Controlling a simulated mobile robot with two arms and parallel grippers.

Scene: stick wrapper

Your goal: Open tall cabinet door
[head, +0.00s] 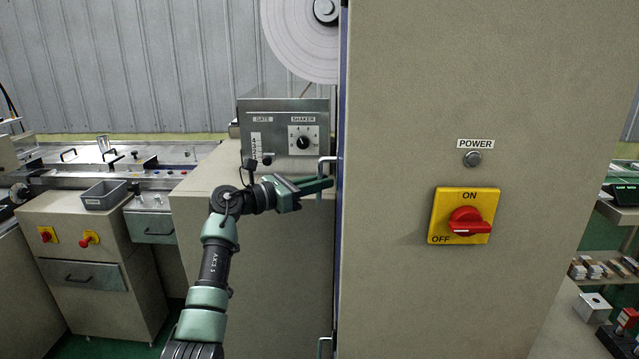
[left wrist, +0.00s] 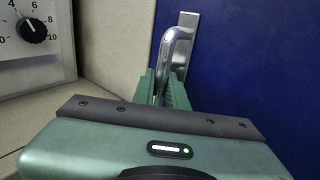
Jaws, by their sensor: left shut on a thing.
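The tall cabinet (head: 400,90) is beige and stands on the right in the head view, its front edge-on at its left side. The blue cabinet door (left wrist: 260,70) fills the right of the left wrist view; in the head view it is only a thin blue strip. A metal bar handle (head: 325,163) sticks out from it to the left, and it also shows in the left wrist view (left wrist: 177,48). My left gripper (head: 325,185) is shut on the handle, with its fingers (left wrist: 167,88) on both sides of the bar. My right gripper is not in view.
A grey control box (head: 284,125) with a shaker dial stands on a beige machine close behind my left gripper. A second handle (head: 325,346) is low on the cabinet. A red and yellow power switch (head: 465,217) is on the cabinet's side. A grey bin (head: 104,195) is at left.

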